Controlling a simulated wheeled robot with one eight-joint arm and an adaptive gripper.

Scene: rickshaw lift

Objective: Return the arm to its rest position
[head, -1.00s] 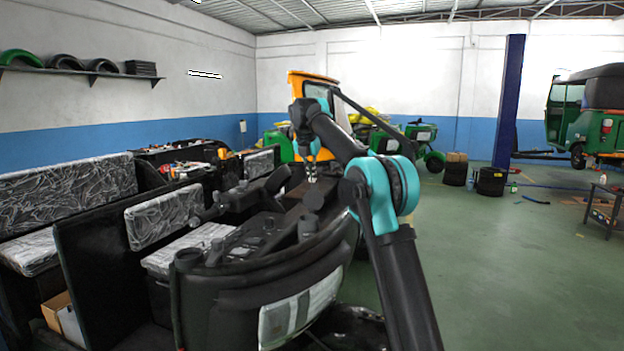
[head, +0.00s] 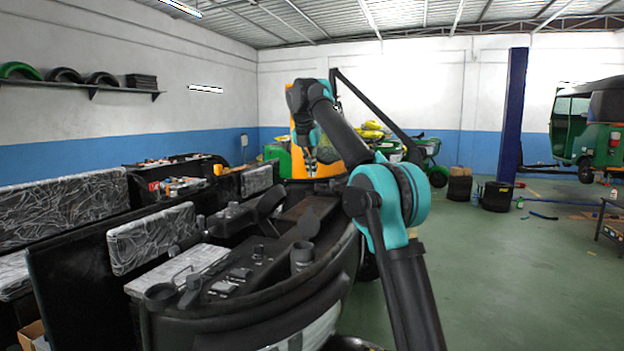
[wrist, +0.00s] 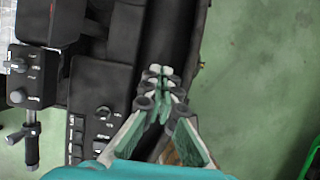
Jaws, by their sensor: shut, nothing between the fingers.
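My gripper (wrist: 158,75) shows in the wrist view with its fingertips together and nothing between them. It points down above the dark edge of the rickshaw's dashboard and is not touching anything that I can make out. In the head view my gripper (head: 311,172) is small and hangs from the raised, bent arm (head: 345,140) over the far end of the dashboard. The dashboard (head: 245,275) carries knobs and switches, which also show at the left of the wrist view (wrist: 100,113).
Silver-patterned seats (head: 150,238) stand at the left. A workbench (head: 180,187) with tools is behind them. A blue pillar (head: 513,115), black tyres (head: 497,196) and a green rickshaw (head: 590,130) are at the right. The green floor (head: 480,290) right of my arm is clear.

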